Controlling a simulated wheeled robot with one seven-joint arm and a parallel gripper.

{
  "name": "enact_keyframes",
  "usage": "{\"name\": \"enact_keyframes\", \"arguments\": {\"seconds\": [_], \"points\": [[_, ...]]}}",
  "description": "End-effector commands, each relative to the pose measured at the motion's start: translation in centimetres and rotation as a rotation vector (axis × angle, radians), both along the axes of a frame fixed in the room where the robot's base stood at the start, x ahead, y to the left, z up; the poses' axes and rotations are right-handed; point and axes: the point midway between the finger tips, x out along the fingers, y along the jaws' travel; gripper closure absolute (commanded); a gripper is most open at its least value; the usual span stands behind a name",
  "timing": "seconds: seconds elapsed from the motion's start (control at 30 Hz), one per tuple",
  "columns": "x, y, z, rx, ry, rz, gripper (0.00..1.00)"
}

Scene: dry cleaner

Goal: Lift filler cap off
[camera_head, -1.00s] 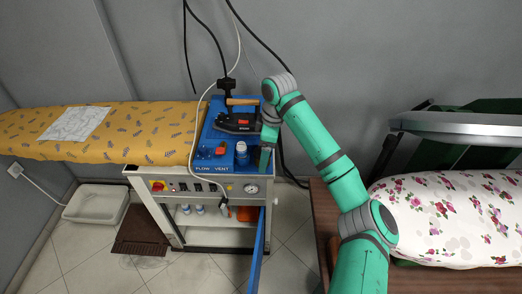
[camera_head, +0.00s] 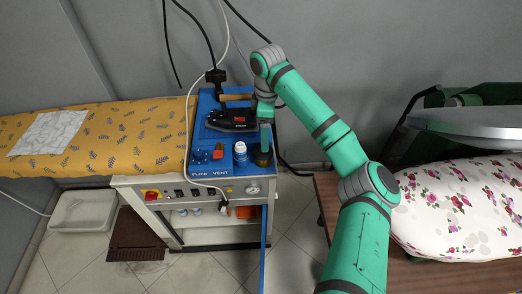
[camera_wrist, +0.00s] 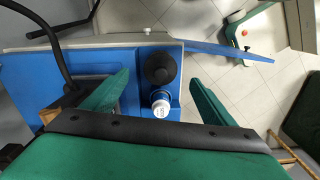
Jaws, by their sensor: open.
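The filler cap looks to be the round black knob (camera_wrist: 160,68) on the blue top of the ironing unit, near its edge. In the head view it is a dark round shape (camera_head: 262,159) at the right front corner of the blue top. My gripper (camera_wrist: 160,75) is open, with one green finger on each side of the cap in the wrist view. Neither finger visibly touches it. In the head view my gripper (camera_head: 265,146) hangs just above and behind the cap, partly covering it.
A cable crosses the left side. The patterned ironing board (camera_head: 130,130) lies left, a floral one (camera_head: 450,210) right.

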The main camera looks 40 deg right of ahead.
Motion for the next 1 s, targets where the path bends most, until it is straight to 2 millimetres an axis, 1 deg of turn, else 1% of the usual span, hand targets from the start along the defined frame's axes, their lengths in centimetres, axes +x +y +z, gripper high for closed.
{"name": "enact_keyframes", "arguments": {"seconds": [0.03, 0.1, 0.27, 0.43, 0.6, 0.7, 0.9, 0.97, 1.0], "points": [[0.0, -0.1, -0.8, 0.000, 0.000, -0.001, 0.21], [0.0, 0.0, -1.6, -0.001, 0.001, -0.001, 0.21], [0.2, 0.3, -2.8, -0.001, -0.001, 0.003, 0.21], [0.5, 1.0, -5.1, 0.000, 0.000, 0.005, 0.21], [0.4, 1.0, -6.9, 0.000, 0.000, 0.004, 0.21], [0.4, 1.0, -7.3, 0.001, -0.001, 0.003, 0.21], [0.4, 1.0, -7.3, 0.001, -0.001, 0.004, 0.21], [0.4, 1.0, -7.3, 0.001, -0.001, 0.004, 0.36], [0.5, 1.0, -7.3, 0.000, -0.001, 0.004, 0.45]]}}
